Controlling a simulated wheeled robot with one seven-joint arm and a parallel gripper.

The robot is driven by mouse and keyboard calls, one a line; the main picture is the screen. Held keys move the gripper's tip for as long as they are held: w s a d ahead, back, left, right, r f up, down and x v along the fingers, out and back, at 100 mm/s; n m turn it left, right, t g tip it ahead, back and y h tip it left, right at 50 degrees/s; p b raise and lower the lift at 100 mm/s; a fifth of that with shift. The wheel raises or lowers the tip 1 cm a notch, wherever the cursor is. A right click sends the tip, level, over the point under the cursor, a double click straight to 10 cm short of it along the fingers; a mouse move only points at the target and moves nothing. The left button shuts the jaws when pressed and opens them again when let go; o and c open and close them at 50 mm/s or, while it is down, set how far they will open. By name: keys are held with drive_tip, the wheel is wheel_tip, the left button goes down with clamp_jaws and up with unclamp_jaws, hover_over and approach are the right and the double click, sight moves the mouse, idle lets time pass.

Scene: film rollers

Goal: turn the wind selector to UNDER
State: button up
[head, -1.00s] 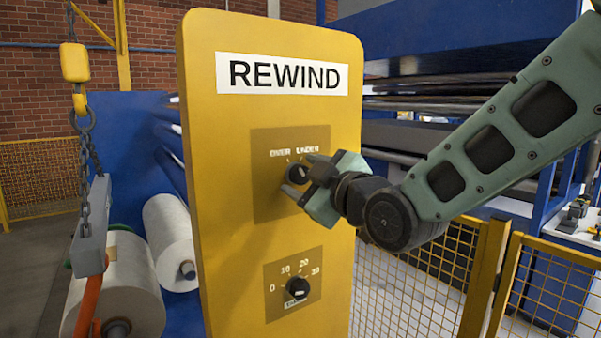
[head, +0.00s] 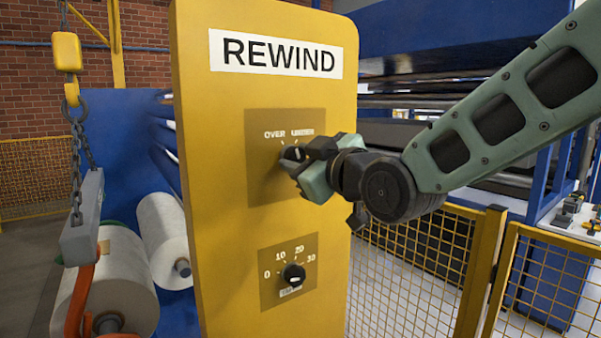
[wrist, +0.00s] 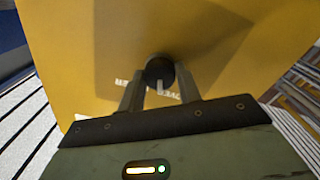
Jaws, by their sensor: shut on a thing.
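The wind selector (head: 293,153) is a round black knob with a white pointer line, on the upper plate of the yellow REWIND panel (head: 225,225). OVER is printed above it to the left and UNDER above it to the right. My gripper (head: 290,160) is shut on the knob, with one finger on each side; the fingers partly hide it in the head view. In the wrist view the knob (wrist: 158,70) sits between the fingertips. There the labels appear upside down, and the pointer lies between them, close to the OVER lettering; a finger covers part of UNDER.
A lower dial (head: 293,274) marked 0 to 30 sits below on the same panel. A yellow mesh fence (head: 420,265) stands to the right. White film rolls (head: 165,240) and a hanging chain hoist (head: 68,55) are at the left.

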drive_tip(key=m+b, duration=0.3)
drive_tip(key=b, duration=0.1)
drive_tip(key=m+b, duration=0.2)
drive_tip(key=shift+f+m, duration=0.25)
drive_tip(key=shift+m, duration=0.05)
drive_tip(key=shift+r+m+b, duration=0.2)
drive_tip(key=shift+m+b, duration=1.7)
drive_tip(key=shift+m, duration=0.1)
drive_tip(key=o, duration=1)
drive_tip(key=shift+d, duration=0.1)
drive_tip(key=shift+c, duration=0.2)
